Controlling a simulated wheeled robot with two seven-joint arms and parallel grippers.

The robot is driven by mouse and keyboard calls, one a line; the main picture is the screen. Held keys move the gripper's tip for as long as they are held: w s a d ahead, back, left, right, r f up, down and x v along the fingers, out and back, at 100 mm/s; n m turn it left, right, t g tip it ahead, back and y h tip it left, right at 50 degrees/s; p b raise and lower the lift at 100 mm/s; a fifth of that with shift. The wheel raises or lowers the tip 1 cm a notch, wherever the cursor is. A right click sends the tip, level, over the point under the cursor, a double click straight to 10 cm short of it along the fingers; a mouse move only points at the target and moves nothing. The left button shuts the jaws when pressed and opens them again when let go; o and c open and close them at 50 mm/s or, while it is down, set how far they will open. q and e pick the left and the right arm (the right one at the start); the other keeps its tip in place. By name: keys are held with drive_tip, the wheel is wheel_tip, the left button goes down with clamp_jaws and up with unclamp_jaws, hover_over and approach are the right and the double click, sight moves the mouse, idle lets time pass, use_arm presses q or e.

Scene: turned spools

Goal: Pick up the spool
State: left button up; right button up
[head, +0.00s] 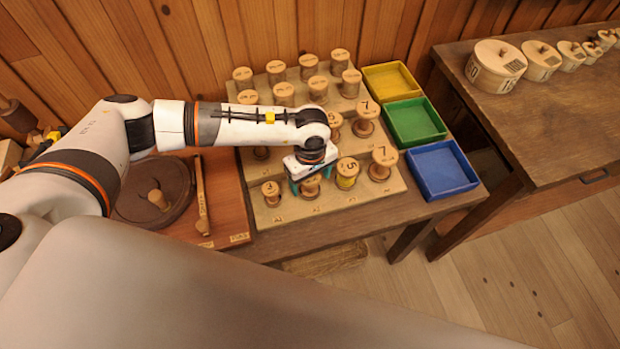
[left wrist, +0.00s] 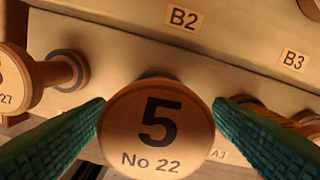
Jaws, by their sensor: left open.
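A wooden spool (left wrist: 155,128) marked "5 No 22" faces the camera in the left wrist view, in the front row of the stepped rack (head: 330,212). In the head view, its top (head: 311,186) shows just under my left gripper (head: 306,180). My left gripper is open, with one green finger on each side of the spool's top, which also shows between the fingertips (left wrist: 160,104) in the wrist view. I cannot tell whether the fingers touch it. The lower part of the spool is hidden by its top. My right gripper is not in view.
Neighbouring spools stand close: one marked 3 (head: 271,192) to the left, a yellow-wound one marked 5 (head: 347,172) to the right, then one marked 7 (head: 381,163). Yellow (head: 391,80), green (head: 414,122) and blue (head: 441,169) trays lie right of the rack, seemingly empty.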

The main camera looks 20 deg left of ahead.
use_arm(q)
drive_tip(key=shift+s+f, duration=0.2)
drive_tip(key=shift+f, duration=1.2)
drive_tip(key=shift+w, duration=0.1)
drive_tip(key=shift+c, duration=0.6)
drive_tip(key=c, duration=0.9)
drive_tip(key=shift+c, duration=0.3)
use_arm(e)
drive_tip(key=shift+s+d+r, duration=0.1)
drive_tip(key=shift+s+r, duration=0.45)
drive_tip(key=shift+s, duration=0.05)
